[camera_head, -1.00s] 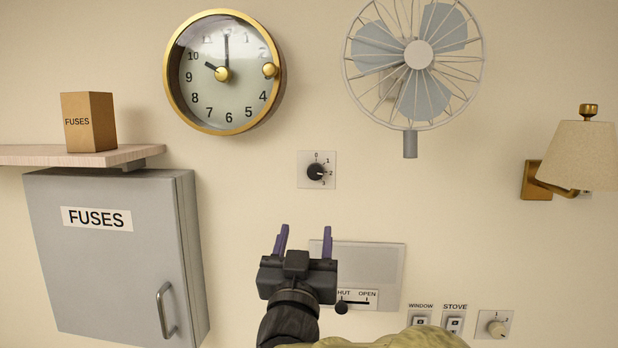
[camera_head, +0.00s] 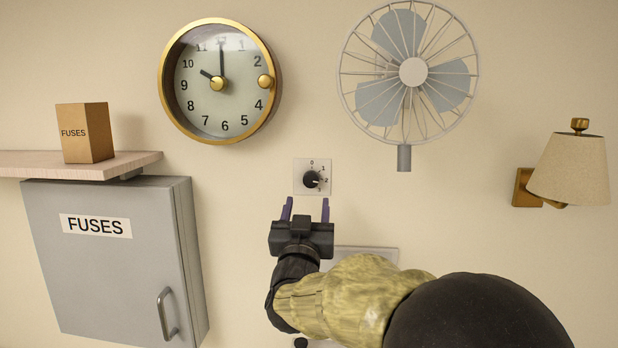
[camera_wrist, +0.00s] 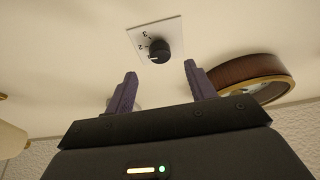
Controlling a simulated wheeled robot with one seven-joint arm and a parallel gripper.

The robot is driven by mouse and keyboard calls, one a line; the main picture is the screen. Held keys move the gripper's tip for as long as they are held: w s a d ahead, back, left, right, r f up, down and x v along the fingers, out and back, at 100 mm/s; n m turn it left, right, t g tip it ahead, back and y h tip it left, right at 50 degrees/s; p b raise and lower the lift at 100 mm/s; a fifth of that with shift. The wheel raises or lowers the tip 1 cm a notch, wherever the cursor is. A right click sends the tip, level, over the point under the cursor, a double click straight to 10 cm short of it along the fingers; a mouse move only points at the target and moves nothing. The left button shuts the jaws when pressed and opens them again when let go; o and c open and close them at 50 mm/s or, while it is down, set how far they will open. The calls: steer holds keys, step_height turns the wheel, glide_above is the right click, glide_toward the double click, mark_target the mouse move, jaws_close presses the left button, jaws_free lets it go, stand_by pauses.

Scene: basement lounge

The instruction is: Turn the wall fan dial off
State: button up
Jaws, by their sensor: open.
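The black fan dial (camera_head: 311,180) sits on a small white plate marked 0 to 3, on the wall below the fan. Its white pointer faces right, near the 2. The wall fan (camera_head: 412,72) is above and to the right of the dial. My gripper (camera_head: 307,204) is open and empty, just below the dial plate in the head view, with its purple fingers pointing up. In the wrist view, the dial (camera_wrist: 159,50) is beyond my open gripper (camera_wrist: 160,70), between the lines of the fingers. The fingers look clear of the dial.
A round brass clock (camera_head: 220,80) hangs above the dial. A grey fuse cabinet (camera_head: 110,270) and a shelf (camera_head: 35,162) with a brown fuse box (camera_head: 85,133) are left. A wall lamp (camera_head: 570,170) is right. My arm hides most of the panel (camera_head: 365,254) below.

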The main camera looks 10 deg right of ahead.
mark_target(311, 184)
steer(key=p+x, duration=0.2)
steer(key=x, duration=0.4)
steer(key=shift+s+r+p, duration=0.1)
steer(key=shift+p, duration=0.3)
steer(key=shift+w+d, duration=0.15)
steer(key=shift+w, duration=0.35)
steer(key=c, duration=1)
